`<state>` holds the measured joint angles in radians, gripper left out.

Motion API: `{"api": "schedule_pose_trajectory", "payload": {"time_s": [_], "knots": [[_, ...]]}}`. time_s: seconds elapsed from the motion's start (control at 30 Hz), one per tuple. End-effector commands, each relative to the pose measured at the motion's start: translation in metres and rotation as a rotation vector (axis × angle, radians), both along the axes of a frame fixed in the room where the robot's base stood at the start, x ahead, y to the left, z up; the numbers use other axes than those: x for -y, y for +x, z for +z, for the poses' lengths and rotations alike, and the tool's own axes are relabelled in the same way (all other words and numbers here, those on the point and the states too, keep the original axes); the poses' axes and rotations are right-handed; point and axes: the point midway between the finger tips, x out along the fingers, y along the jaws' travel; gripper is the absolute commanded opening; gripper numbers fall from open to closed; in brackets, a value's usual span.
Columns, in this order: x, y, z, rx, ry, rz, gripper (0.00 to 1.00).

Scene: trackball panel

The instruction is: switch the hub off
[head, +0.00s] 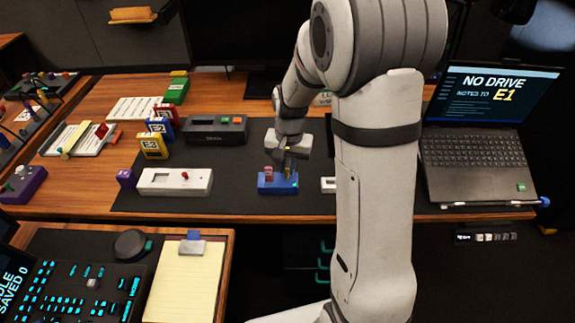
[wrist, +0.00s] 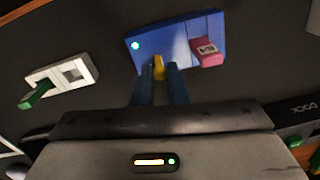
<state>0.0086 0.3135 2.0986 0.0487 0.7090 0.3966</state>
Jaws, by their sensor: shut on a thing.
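A small blue box (head: 278,188), which looks like the hub, sits near the front of the dark mat. It also shows in the wrist view (wrist: 165,45), with a lit cyan-green light (wrist: 136,45) at its left end and a pink plug or stick (wrist: 207,53) at its right. My gripper (head: 287,168) is at the blue box. In the wrist view its two fingers (wrist: 165,75) are close together on a small yellow piece (wrist: 158,66) at the box's edge. I cannot tell whether that piece is a switch lever or a plug. The fingers partly hide it.
A white box with a red knob (head: 160,181) stands to the left. A dark dock (head: 205,130) is behind it. In the wrist view a white box (wrist: 75,73) with a green stick lies apart from the hub. My arm hides part of the mat; the laptop (head: 470,150) is right.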

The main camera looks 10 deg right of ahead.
Motion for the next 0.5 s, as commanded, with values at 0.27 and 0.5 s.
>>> {"api": "schedule_pose_trajectory", "payload": {"time_s": [0.27,0.5], "knots": [[-0.002,-0.005,-0.004,0.094,-0.024,0.002,0.0],[-0.003,-0.012,-0.006,0.247,-0.064,0.003,0.0]]}}
